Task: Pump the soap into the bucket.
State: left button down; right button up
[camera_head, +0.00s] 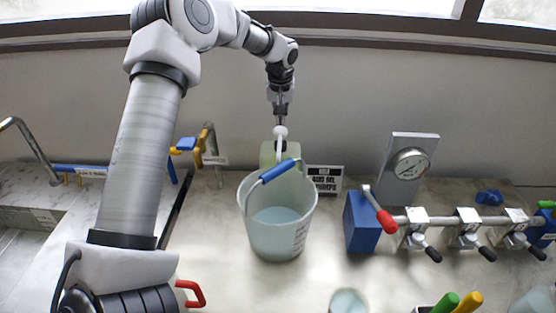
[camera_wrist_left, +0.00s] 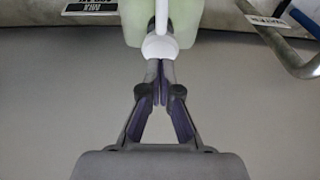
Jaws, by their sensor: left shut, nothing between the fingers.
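A pale bucket (camera_head: 277,222) with a blue-gripped handle stands on the counter and holds some light bluish contents. Behind it stands a pale green soap container (camera_head: 267,155) with a white pump head (camera_head: 280,132). My left gripper (camera_head: 280,118) is shut, pointing down, with its fingertips at the top of the pump head. In the left wrist view the closed fingertips (camera_wrist_left: 159,62) meet the white pump head (camera_wrist_left: 160,46), with the green container (camera_wrist_left: 186,20) beyond. The bucket hides the container's lower part. My right gripper is not in view.
A black-and-white sign (camera_head: 325,180) stands right of the container. Further right are a gauge panel (camera_head: 408,168), a blue block (camera_head: 361,222) and a pipe with several valves (camera_head: 467,222). A small cup (camera_head: 348,301) stands in front. Yellow and blue fittings (camera_head: 197,147) are at the left.

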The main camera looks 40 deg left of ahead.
aim_at(281, 130)
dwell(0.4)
pick_arm(q)
jog(key=shift+f+b, duration=0.85)
jog(key=shift+f, duration=1.15)
jog(key=shift+r+p, duration=1.9)
jog(key=shift+r, duration=0.15)
jog(key=shift+f, duration=0.15)
